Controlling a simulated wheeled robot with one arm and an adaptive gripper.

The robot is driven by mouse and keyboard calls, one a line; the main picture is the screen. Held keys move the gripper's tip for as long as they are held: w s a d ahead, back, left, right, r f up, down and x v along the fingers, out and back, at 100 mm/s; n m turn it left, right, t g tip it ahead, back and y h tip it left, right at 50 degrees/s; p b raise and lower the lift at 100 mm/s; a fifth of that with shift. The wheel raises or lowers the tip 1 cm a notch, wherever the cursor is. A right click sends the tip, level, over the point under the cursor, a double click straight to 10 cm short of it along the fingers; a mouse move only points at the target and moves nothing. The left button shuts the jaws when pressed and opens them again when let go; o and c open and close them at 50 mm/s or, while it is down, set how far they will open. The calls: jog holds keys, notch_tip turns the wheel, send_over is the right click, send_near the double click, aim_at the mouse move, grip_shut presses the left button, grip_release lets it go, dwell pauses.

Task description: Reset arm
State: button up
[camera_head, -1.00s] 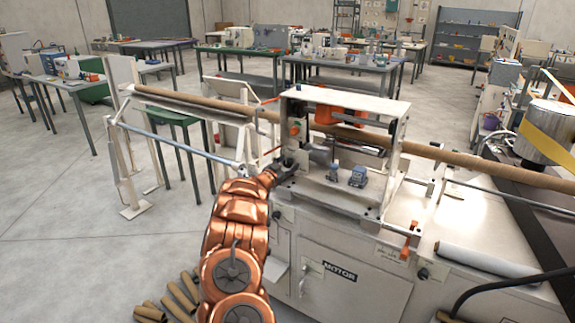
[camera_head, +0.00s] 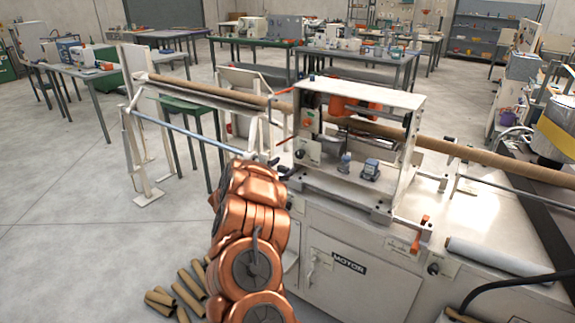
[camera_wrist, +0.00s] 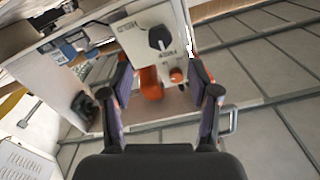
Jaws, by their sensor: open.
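My copper-coloured arm rises at the lower middle of the head view, bent in front of the spiral winder (camera_head: 398,103). My gripper (camera_wrist: 160,112) shows in the wrist view with its two dark fingers apart and nothing between them. Beyond the fingers is the winder's control plate (camera_wrist: 147,38) with a dark knob (camera_wrist: 158,38), and an orange part (camera_wrist: 151,83) lies past the gap. In the head view my gripper is mostly hidden behind the arm, close to the left side of the winder's frame. It does not appear to grip anything.
A long brown tube (camera_head: 480,157) runs through the winder. Loose cardboard tubes (camera_head: 190,282) lie on the floor left of my arm. The machine's cabinet (camera_head: 345,285) is close on the right. Open floor (camera_head: 70,230) lies to the left.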

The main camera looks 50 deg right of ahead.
jog(key=shift+a, duration=0.35)
dwell(0.4)
